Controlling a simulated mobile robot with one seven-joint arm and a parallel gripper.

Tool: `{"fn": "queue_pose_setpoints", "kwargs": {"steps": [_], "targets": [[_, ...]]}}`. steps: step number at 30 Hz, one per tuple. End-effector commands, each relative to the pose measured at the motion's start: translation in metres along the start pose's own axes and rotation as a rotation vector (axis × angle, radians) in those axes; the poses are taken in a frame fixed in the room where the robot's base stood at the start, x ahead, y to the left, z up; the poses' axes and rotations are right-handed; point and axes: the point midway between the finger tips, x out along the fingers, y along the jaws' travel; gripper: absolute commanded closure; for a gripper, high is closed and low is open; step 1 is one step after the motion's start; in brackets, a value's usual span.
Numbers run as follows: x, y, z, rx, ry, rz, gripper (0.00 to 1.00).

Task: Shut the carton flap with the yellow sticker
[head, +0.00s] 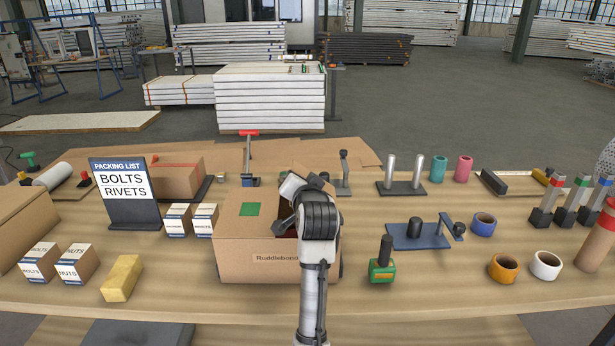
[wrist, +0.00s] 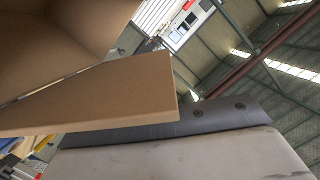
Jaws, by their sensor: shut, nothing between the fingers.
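The brown carton (head: 245,258) stands on the wooden table in the middle of the head view. Its left top flap, with a green sticker (head: 250,209), lies flat. No yellow sticker shows in either view; my arm covers the right part of the carton top. My gripper (head: 284,226) is shut and empty, low at the carton's top opening, partly hidden by my wrist. In the wrist view a bare cardboard flap (wrist: 95,95) stands out close to the grey gripper body (wrist: 185,152). I cannot tell whether they touch.
A packing list sign (head: 122,190) and small labelled boxes (head: 178,220) stand left of the carton. A yellow block (head: 121,278) lies at front left. A green-based tool (head: 382,268) and a blue holder (head: 415,236) are to the right. The table front is clear.

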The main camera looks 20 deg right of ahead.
Motion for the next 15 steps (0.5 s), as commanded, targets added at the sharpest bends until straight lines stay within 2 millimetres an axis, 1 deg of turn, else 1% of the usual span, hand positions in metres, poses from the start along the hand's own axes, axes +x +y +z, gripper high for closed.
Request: {"fn": "queue_pose_setpoints", "kwargs": {"steps": [1,6,15], "targets": [[0.002,-0.001,0.009,-0.045,-0.002,0.009,1.00],[0.007,-0.002,0.030,-0.200,-0.002,0.048,1.00],[0.015,0.003,0.061,-0.440,-0.001,0.109,1.00]]}}
